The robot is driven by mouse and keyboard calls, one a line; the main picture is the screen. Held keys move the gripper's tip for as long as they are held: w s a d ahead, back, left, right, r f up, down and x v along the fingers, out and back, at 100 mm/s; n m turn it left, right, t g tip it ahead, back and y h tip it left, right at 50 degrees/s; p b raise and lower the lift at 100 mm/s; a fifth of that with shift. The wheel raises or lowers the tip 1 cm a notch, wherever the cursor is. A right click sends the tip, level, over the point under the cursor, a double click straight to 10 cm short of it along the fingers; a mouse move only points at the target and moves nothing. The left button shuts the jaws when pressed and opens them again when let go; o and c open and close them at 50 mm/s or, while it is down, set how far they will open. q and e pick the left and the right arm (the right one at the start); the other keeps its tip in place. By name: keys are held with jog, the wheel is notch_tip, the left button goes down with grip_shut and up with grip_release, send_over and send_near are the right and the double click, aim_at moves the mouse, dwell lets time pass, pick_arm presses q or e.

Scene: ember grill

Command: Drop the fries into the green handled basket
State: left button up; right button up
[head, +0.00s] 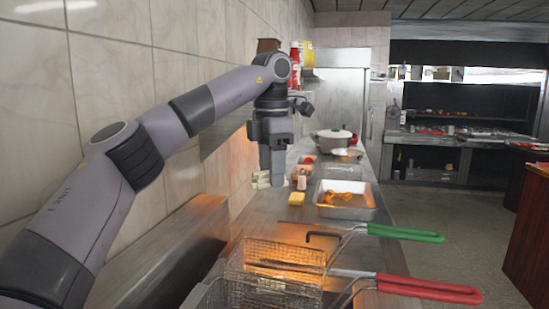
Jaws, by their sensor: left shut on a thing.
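My left gripper (271,181) points down above the steel counter, left of the tray. It is shut on a pale, cream-coloured thing (258,181) that looks like the fries; the fingers hide much of it. The green handled basket (270,249) is an empty-looking wire basket nearer to me on the counter, with its green handle (405,233) reaching out to the right. My gripper is beyond this basket, not over it. My right gripper is not in view.
A second wire basket (255,292) with a red handle (428,289) lies nearer still. A metal tray (346,212) holds orange pieces. A yellow block (296,198) and a small bottle (302,182) stand near the gripper. A tiled wall borders the left.

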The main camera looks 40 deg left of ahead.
pick_arm(q)
jog(key=shift+a+f, duration=0.1)
jog(key=shift+f, duration=2.85)
jog(key=o, duration=1.1)
jog(key=shift+r, duration=3.6)
